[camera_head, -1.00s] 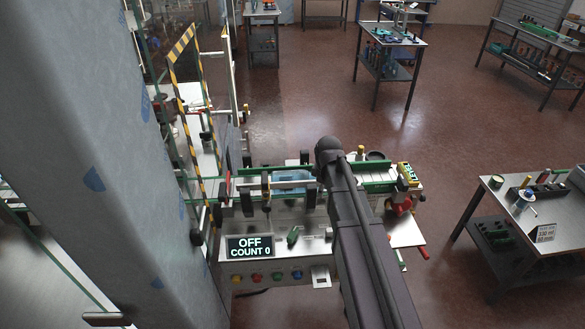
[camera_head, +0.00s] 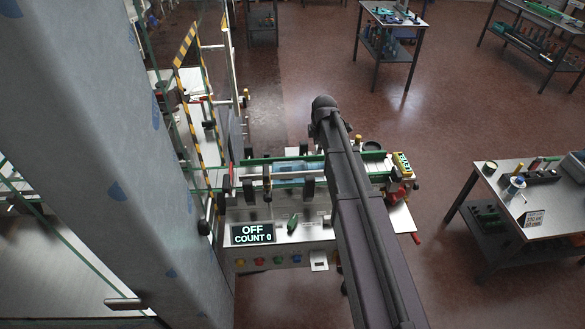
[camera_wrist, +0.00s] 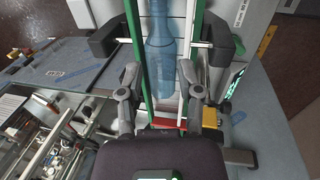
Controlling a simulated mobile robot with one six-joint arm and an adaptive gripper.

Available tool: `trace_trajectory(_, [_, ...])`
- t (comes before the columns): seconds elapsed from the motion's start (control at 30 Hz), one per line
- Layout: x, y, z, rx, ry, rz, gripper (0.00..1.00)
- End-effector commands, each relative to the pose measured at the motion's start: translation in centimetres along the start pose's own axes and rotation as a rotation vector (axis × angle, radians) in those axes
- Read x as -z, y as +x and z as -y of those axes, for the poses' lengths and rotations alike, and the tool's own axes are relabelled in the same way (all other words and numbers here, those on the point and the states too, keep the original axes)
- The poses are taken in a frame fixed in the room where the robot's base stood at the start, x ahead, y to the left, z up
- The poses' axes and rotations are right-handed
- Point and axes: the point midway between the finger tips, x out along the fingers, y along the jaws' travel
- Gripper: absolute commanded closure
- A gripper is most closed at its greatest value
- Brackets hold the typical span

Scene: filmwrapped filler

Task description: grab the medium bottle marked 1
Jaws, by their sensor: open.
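A blue bottle (camera_wrist: 160,50) lies lengthwise between the green-edged rails of a conveyor in the wrist view. It also shows as a blue shape on the line in the head view (camera_head: 290,168). I cannot read a mark on it. My gripper (camera_wrist: 165,95) is open in the wrist view, with one finger on each side of the conveyor channel near the bottle's lower end. No contact with the bottle can be made out. In the head view my arm hides part of the line, and the fingers cannot be made out.
A panel (camera_head: 253,233) reads OFF, COUNT 0, above coloured buttons. A striped yellow-black frame (camera_head: 187,50) stands at the left. A metal table (camera_head: 530,205) with a can and tools stands at the right. Dark clamps flank the conveyor. Open red-brown floor lies behind.

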Motion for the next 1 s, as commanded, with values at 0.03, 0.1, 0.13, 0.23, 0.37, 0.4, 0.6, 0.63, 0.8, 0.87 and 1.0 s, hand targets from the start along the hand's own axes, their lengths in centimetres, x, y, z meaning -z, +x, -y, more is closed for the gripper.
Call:
trace_trajectory(0.03, [0.0, 0.0, 0.0, 0.000, 0.000, 0.000, 0.54])
trace_trajectory(0.1, [0.0, 0.1, 0.0, 0.000, 0.000, 0.000, 0.54])
trace_trajectory(0.13, [0.0, 0.2, 0.0, 0.000, 0.001, 0.000, 0.54])
trace_trajectory(0.23, [0.0, 0.6, 0.0, 0.000, 0.001, 0.000, 0.54])
trace_trajectory(0.37, [0.1, 1.4, 0.1, 0.001, 0.001, 0.000, 0.54])
trace_trajectory(0.4, [0.1, 1.8, 0.1, 0.001, 0.001, 0.000, 0.54])
trace_trajectory(0.6, [0.1, 3.4, 0.1, 0.001, 0.001, 0.000, 0.54])
trace_trajectory(0.63, [0.1, 3.6, 0.1, 0.001, 0.001, 0.000, 0.54])
trace_trajectory(0.8, [0.1, 4.9, 0.1, 0.001, 0.000, 0.000, 0.54])
trace_trajectory(0.87, [0.1, 5.4, 0.1, 0.001, 0.000, 0.000, 0.54])
trace_trajectory(1.0, [0.1, 6.5, 0.1, 0.001, 0.000, 0.000, 0.54])
